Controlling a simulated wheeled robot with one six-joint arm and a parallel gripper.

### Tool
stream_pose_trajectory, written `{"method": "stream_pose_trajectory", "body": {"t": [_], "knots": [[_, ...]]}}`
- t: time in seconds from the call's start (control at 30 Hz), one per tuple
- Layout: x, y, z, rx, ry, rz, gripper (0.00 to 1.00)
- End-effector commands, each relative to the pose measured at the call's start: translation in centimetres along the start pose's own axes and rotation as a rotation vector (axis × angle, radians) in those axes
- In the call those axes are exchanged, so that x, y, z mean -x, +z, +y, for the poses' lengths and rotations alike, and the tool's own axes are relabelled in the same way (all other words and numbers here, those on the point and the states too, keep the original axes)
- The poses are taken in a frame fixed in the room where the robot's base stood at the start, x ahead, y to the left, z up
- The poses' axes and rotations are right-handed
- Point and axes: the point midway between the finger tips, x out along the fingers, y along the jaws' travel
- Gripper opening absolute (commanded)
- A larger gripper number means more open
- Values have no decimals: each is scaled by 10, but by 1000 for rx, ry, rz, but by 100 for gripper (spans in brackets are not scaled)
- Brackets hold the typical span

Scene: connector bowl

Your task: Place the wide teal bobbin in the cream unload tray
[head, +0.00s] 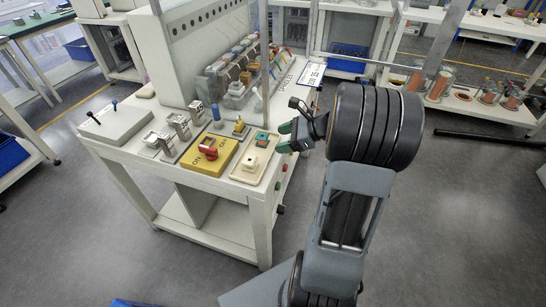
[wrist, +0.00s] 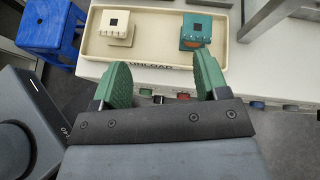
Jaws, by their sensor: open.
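The cream unload tray (head: 266,154) lies at the right front of the white bench; it also shows in the wrist view (wrist: 152,52). A teal, squarish piece with a dark square hole, which looks like the wide teal bobbin (wrist: 203,27), sits inside the tray's right part in the wrist view. An orange-red patch shows at its near edge. It also shows in the head view (head: 262,138). A cream piece (wrist: 117,25) sits in the same tray, apart from it. My gripper (wrist: 163,75) has green fingers spread wide, empty, just off the tray's near edge.
A yellow panel with a red switch (head: 209,153) lies beside the tray. Metal clamp fixtures (head: 178,125) and a grey box with levers (head: 112,123) stand farther left. A blue stool (wrist: 48,27) stands on the floor. A clear guard rises behind the bench front.

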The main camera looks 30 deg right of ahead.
Motion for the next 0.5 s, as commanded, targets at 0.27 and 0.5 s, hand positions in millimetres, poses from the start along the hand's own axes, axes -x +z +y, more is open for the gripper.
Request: {"method": "stream_pose_trajectory", "body": {"t": [0.27, 0.5], "knots": [[-35, 42, 136, 1028, 516, 377, 68], [-21, 45, 182, 1774, 819, 534, 68]]}}
